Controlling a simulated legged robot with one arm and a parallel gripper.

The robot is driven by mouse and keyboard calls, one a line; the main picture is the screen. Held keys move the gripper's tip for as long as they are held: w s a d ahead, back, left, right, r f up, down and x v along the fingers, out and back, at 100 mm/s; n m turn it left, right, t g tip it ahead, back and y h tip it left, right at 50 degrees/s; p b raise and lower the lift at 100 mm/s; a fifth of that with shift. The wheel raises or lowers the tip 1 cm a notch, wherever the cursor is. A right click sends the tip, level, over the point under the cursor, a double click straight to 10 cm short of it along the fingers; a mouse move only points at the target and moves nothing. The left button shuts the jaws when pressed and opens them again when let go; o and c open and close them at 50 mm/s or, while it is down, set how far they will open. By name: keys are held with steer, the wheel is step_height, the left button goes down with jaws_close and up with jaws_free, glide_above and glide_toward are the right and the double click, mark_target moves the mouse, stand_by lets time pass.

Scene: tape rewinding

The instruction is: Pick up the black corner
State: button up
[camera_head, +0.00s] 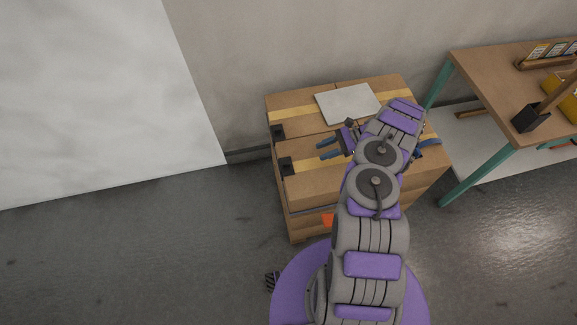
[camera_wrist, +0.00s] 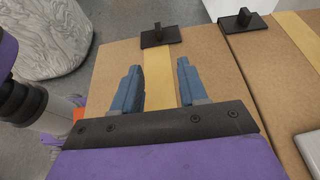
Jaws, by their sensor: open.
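Two black corners sit at the left edge of the cardboard boxes (camera_head: 312,187). The nearer corner (camera_head: 286,166) is on the front box and the farther corner (camera_head: 277,132) is on the back box. In the wrist view, one corner (camera_wrist: 160,36) lies at the end of the tan tape strip, ahead of my fingers, and the other corner (camera_wrist: 243,20) is farther right. My gripper (camera_head: 328,149) is over the boxes with its blue fingers pointing left. It also shows in the wrist view (camera_wrist: 158,82), open and empty, apart from both corners.
A flat light-grey panel (camera_head: 347,103) lies on the back box. An orange patch (camera_head: 327,219) shows at the front box side. A wooden table (camera_head: 490,90) with teal legs stands at right. Floor left is clear.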

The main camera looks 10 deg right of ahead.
glide_toward(287, 163)
steer(key=x, duration=0.3)
steer(key=shift+w+a+f+b, duration=0.1)
steer(key=shift+f+b, duration=0.2)
steer(key=shift+a+f, duration=0.1)
steer(key=shift+d+f, duration=0.1)
steer(key=shift+d, duration=0.35)
steer(key=shift+a+f, duration=0.1)
steer(key=shift+a, duration=0.05)
steer(key=x, duration=0.3)
steer(key=r+b+x, duration=0.1)
steer(key=x, duration=0.1)
steer(key=shift+a, duration=0.65)
steer(key=shift+d, duration=0.9)
steer(key=c, duration=0.4)
steer(key=shift+d, duration=0.1)
steer(key=shift+c, duration=0.8)
steer(key=shift+a, duration=0.35)
jaws_close()
steer(key=shift+a, duration=0.4)
